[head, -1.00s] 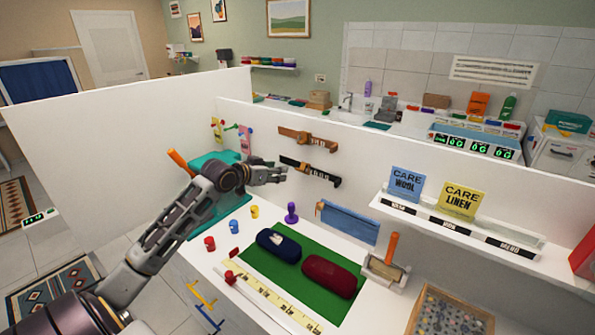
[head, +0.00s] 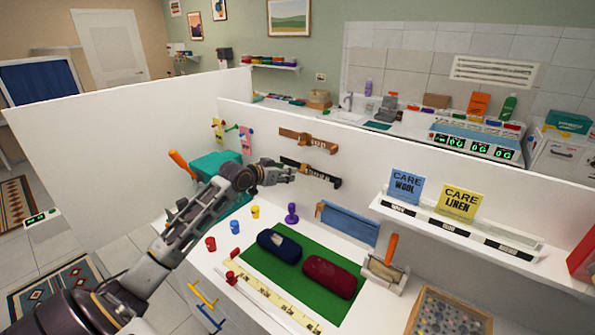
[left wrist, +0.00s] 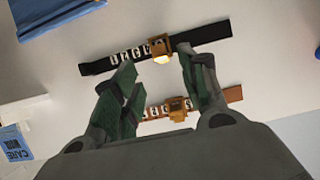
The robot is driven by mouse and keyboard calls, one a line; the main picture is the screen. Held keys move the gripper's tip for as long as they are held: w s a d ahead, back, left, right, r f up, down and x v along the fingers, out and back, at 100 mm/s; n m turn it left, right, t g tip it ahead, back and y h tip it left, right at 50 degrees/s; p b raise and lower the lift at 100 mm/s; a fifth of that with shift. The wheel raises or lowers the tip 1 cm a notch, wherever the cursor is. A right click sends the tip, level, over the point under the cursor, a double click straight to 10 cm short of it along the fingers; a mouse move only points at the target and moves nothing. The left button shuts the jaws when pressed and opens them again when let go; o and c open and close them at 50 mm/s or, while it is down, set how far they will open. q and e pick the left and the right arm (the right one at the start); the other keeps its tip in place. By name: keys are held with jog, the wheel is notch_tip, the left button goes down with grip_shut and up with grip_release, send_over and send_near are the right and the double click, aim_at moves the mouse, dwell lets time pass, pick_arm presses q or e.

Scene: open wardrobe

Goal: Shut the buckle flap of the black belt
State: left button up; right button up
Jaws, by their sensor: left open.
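The black belt (head: 318,174) is mounted on the white upright panel, below the brown belt (head: 310,140). In the left wrist view the black belt (left wrist: 212,34) runs across the top, with a brass-coloured buckle (left wrist: 157,46) and a strip of white markings to its left. The buckle's lower edge looks bright; I cannot tell the flap's exact angle. My left gripper (head: 288,170) is at the belt's left part in the head view. In the wrist view its open fingers (left wrist: 159,68) lie either side of the buckle, with nothing between them. My right gripper is not in view.
Below are a green mat (head: 262,278) with a blue case (head: 280,246) and a dark red case (head: 332,277), and a purple peg (head: 292,213). A blue cloth (head: 348,222) hangs to the right. A shelf with care cards (head: 460,201) projects farther right.

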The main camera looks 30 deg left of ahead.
pick_arm(q)
jog(key=shift+p+x, duration=0.9)
jog(key=shift+x, duration=3.45)
grip_shut()
